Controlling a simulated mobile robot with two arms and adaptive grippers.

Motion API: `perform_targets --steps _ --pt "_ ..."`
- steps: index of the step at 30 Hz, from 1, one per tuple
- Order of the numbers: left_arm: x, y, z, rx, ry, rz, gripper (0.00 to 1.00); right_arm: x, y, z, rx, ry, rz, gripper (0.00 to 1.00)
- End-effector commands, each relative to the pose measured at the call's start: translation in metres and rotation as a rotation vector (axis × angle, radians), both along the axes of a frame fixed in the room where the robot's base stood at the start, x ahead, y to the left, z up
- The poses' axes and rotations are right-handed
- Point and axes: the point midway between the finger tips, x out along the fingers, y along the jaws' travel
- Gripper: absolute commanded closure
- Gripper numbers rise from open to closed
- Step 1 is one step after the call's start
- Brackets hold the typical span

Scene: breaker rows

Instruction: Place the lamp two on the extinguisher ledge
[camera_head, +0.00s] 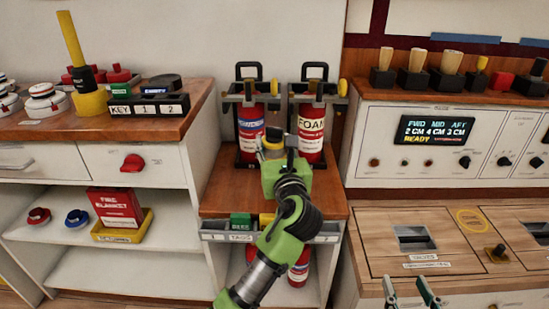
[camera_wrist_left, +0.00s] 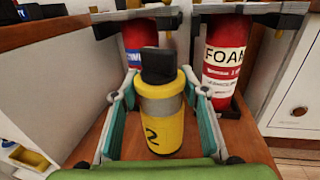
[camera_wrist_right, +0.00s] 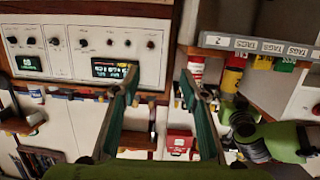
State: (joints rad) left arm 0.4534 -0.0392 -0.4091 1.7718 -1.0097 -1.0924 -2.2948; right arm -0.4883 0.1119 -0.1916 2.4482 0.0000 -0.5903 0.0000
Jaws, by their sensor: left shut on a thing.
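Lamp two (camera_wrist_left: 165,125) is a yellow cylinder with a grey band, a black top and a black "2". My left gripper (camera_wrist_left: 163,118) is shut on it, with one finger on each side. In the head view the left gripper (camera_head: 272,158) hides most of the lamp. The lamp is upright over the wooden extinguisher ledge (camera_head: 228,190), in front of the two red extinguishers. I cannot tell if its base touches the wood. My right gripper (camera_wrist_right: 160,95) is open and empty; its fingertips also show low in the head view (camera_head: 408,290).
A blue-labelled extinguisher (camera_head: 250,130) and a FOAM extinguisher (camera_head: 311,130) stand in black brackets behind the lamp. A tag rail (camera_head: 214,233) runs along the ledge front. The control panel (camera_head: 430,145) is at right, the key shelf (camera_head: 200,92) at left. Bare wood lies left of the lamp.

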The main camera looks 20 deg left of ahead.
Motion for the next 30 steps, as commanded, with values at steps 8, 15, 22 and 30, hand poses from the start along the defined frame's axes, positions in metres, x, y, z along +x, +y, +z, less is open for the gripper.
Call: perform_targets --steps 8,15,22,30 --pt "0.004 0.001 -0.012 0.000 -0.004 -0.001 1.00 0.008 0.007 0.034 0.042 -0.165 0.012 0.60" --pt "0.004 0.001 -0.028 0.001 -0.004 0.000 1.00 0.006 0.014 0.091 0.109 -0.424 0.027 0.60" --pt "0.004 0.001 -0.034 0.001 -0.004 0.000 1.00 -0.001 0.015 0.119 0.142 -0.547 0.033 0.60" --pt "0.004 0.001 -0.033 0.001 -0.004 0.000 1.00 -0.002 0.015 0.121 0.145 -0.554 0.034 0.60"
